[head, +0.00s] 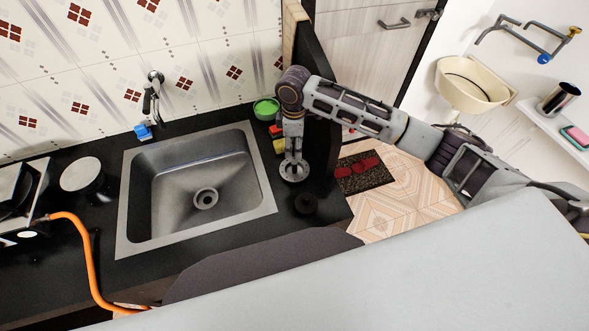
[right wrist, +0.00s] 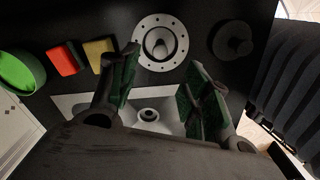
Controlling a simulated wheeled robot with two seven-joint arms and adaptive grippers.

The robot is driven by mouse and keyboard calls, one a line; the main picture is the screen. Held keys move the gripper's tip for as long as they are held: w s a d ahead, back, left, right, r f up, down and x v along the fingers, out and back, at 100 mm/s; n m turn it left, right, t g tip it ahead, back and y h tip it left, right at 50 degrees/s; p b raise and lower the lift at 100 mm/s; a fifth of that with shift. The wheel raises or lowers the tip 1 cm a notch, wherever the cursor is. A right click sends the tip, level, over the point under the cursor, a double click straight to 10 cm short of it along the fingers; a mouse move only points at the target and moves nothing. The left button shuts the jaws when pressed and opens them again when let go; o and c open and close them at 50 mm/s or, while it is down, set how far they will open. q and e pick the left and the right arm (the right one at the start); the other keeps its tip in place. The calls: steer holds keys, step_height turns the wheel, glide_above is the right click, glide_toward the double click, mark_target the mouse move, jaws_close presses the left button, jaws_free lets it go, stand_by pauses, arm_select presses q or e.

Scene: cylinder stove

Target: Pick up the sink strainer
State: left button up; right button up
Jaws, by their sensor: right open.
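The sink strainer (head: 294,174) is a round silver metal piece with a flat, holed rim and a cup-like centre. It lies on the black counter (head: 236,240), right of the sink, and shows whole in the right wrist view (right wrist: 139,44). My right gripper (head: 293,157) points down just above it in the head view and partly hides it. In the right wrist view my right gripper (right wrist: 160,80) has its two green-padded fingers wide apart with nothing between them. The strainer appears just beyond the fingertips, and I see no clear contact. My left gripper is not in view.
A black round piece (head: 305,204) lies beside the strainer. A green bowl (head: 266,108) and red and yellow blocks (right wrist: 98,52) sit behind it. A dark upright panel (head: 322,110) stands close on the right. The metal sink (head: 128,205) is left.

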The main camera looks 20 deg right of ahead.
mark_target(295, 162)
steer(key=shift+f, duration=3.1)
steer(key=shift+f+p, duration=0.6)
steer(key=shift+f, duration=2)
steer(key=shift+d, duration=0.1)
jaws_close()
